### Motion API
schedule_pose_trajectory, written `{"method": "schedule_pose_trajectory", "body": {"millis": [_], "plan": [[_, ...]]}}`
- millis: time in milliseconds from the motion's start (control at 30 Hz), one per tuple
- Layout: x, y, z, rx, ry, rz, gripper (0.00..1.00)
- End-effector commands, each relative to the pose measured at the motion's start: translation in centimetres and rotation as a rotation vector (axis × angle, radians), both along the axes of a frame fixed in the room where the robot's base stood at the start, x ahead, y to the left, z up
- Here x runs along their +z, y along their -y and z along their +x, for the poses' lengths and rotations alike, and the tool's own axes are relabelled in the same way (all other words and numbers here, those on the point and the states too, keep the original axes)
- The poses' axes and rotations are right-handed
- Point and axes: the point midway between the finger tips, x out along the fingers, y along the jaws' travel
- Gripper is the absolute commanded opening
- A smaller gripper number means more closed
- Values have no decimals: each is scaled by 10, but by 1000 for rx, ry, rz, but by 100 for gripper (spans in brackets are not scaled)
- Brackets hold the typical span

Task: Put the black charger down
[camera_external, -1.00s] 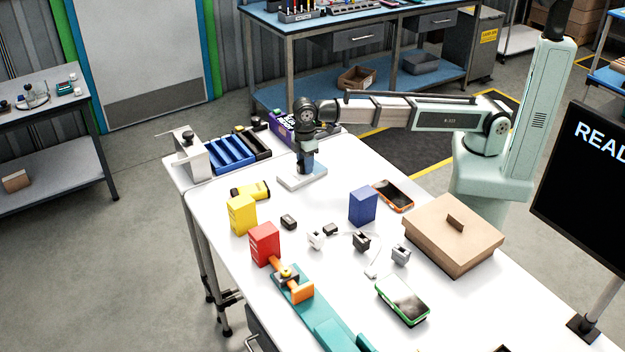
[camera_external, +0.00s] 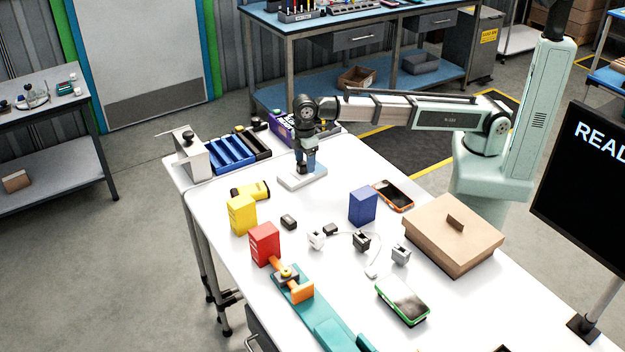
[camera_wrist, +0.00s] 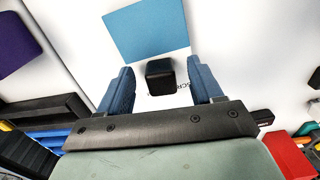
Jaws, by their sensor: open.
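The black charger (camera_wrist: 160,75) is a small dark block in the wrist view, between the two blue fingers of my gripper (camera_wrist: 163,88). There is a clear gap on each side of it, so the fingers are open and not touching it. In the external view my gripper (camera_external: 306,166) is low over a pale grey pad (camera_external: 290,184) at the far end of the white table. The charger is mostly hidden by the fingers there. It appears to rest on the pale surface, beside printed letters partly covered by a finger.
A flat light-blue patch (camera_wrist: 145,30) lies just beyond the charger. Blue trays (camera_external: 232,152), a black tray and a purple box (camera_external: 284,128) stand close behind. Yellow (camera_external: 241,215), red (camera_external: 264,244) and blue (camera_external: 362,205) cartons stand nearer the camera, with several small adapters between.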

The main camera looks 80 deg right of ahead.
Motion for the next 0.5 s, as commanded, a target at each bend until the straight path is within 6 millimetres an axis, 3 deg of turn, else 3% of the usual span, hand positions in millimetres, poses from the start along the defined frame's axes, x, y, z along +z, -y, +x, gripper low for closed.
{"method": "schedule_pose_trajectory", "body": {"millis": [500], "plan": [[85,0,1,0,1,1,65]]}}
